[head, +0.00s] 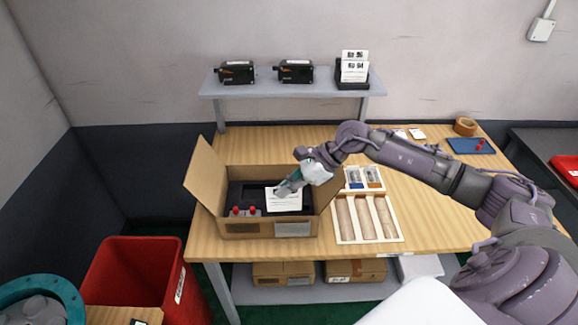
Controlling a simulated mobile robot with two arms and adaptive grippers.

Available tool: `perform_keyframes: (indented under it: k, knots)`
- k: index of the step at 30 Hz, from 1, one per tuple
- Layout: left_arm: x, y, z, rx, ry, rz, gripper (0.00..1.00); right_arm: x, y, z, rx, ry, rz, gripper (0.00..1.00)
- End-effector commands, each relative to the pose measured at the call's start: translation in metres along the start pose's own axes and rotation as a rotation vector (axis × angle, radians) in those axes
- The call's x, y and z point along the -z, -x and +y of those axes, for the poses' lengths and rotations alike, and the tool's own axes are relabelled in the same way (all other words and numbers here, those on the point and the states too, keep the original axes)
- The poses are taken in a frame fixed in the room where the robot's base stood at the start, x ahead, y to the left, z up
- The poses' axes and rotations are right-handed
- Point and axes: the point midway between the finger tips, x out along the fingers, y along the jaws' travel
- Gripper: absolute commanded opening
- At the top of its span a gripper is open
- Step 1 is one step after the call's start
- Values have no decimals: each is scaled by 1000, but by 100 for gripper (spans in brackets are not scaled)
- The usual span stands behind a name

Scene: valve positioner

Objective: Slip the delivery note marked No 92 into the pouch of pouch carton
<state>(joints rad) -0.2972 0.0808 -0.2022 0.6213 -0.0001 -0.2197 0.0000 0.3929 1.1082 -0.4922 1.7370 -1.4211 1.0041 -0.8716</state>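An open cardboard carton (256,229) stands at the left of the table. Its flaps are up, and it has a dark insert inside. A grey rectangular patch (292,229), which looks like a pouch, is on its front wall. My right gripper (283,190) is over the carton, its fingers on a white printed note (284,204). It appears shut on this note; the number is too small to read. More white notes (354,67) stand in a black holder on the shelf. My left gripper is not in view.
Two red-topped parts (244,210) sit at the carton's front. A tray (344,236) with wooden-looking compartments lies to the right. Black devices (236,72) stand on the shelf (222,89). Tape (465,126) and a blue pad (471,146) lie far right. A red bin (135,270) stands on the floor.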

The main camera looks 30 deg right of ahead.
Motion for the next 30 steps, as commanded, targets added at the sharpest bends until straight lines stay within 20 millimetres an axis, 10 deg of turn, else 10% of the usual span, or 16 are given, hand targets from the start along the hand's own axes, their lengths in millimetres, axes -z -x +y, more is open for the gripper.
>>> perform_keyframes:
  k: [8,30]
  knots:
    - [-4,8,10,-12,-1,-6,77,16,17,-28,32,-33,-3,0]
    - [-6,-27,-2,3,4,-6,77,66,-33,-28,30,-33,-2,0]
